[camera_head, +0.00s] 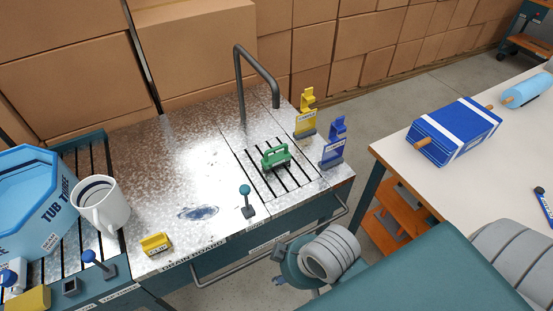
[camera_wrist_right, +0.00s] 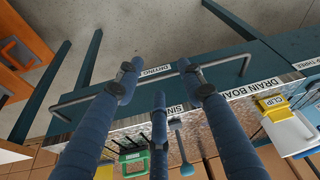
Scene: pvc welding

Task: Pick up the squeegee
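I cannot tell for sure which thing is the squeegee. A small green handled item (camera_head: 275,156) sits on the slotted right part of the metal sink top in the head view. It also shows at the bottom of the right wrist view (camera_wrist_right: 133,163). My left gripper is out of view.
A grey faucet (camera_head: 258,75) arches over the sink top. A yellow clip (camera_head: 155,244), a white mug (camera_head: 103,206) and a blue tub (camera_head: 35,205) are at the left. A rail (camera_head: 285,240) runs along the front.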

